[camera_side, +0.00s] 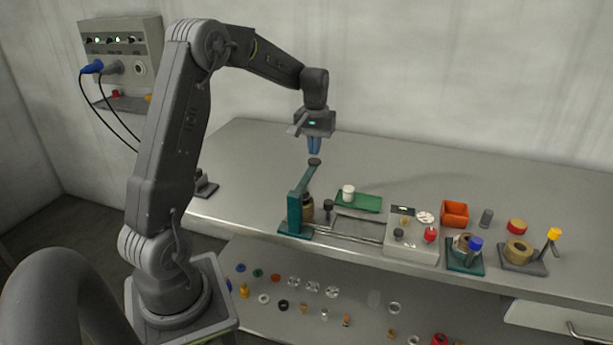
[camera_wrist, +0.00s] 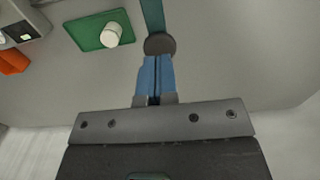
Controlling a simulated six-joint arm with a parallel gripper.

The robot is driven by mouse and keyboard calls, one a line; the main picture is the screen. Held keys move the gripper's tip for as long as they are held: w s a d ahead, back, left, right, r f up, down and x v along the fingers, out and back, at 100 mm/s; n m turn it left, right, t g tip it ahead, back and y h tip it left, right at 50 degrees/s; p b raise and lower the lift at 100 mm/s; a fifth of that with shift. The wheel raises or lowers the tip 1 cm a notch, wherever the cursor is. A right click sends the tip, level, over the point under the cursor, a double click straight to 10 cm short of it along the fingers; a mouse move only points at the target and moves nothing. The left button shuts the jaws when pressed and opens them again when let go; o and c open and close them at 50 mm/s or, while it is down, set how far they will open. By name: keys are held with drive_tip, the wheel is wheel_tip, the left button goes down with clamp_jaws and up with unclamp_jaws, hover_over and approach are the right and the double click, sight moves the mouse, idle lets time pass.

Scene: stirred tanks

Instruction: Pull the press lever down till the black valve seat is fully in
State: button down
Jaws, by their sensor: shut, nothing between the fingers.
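The press (camera_side: 294,213) is a teal frame standing on the table, with its lever (camera_side: 304,180) slanting up to a dark round knob (camera_side: 315,161). My gripper (camera_side: 314,150) is shut with blue fingers and points down just above the knob. In the wrist view the knob (camera_wrist: 160,44) lies just beyond the tips of my shut gripper (camera_wrist: 155,60); I cannot tell whether they touch. The teal lever (camera_wrist: 152,14) runs away from the knob there. A brown, round part (camera_side: 307,207) sits within the press frame. I cannot make out the black valve seat.
A green tray (camera_side: 371,204) with a white cylinder (camera_side: 348,192) is right of the press. A grey box (camera_side: 411,241) with knobs, an orange bin (camera_side: 454,213) and small fixtures stand farther right. The table behind the press is clear. Small parts lie on the lower shelf (camera_side: 350,299).

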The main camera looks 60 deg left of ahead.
sight(314, 160)
drive_tip(key=shift+f, duration=3.15)
drive_tip(key=shift+r, duration=0.1)
drive_tip(key=shift+r, duration=2.55)
drive_tip(key=shift+r, duration=0.1)
wheel_tip(314, 160, up, 7)
drive_tip(key=shift+r, duration=0.2)
drive_tip(key=s+d+r+m+t, duration=0.1)
drive_tip(key=s+d+r+m, duration=0.2)
drive_tip(key=d, duration=0.7)
drive_tip(key=s+d+m+t, duration=0.4)
drive_tip(key=s+d+m, duration=0.2)
drive_tip(key=s+d, duration=1.1)
drive_tip(key=shift+f+t, duration=0.25)
drive_tip(key=shift+t, duration=0.05)
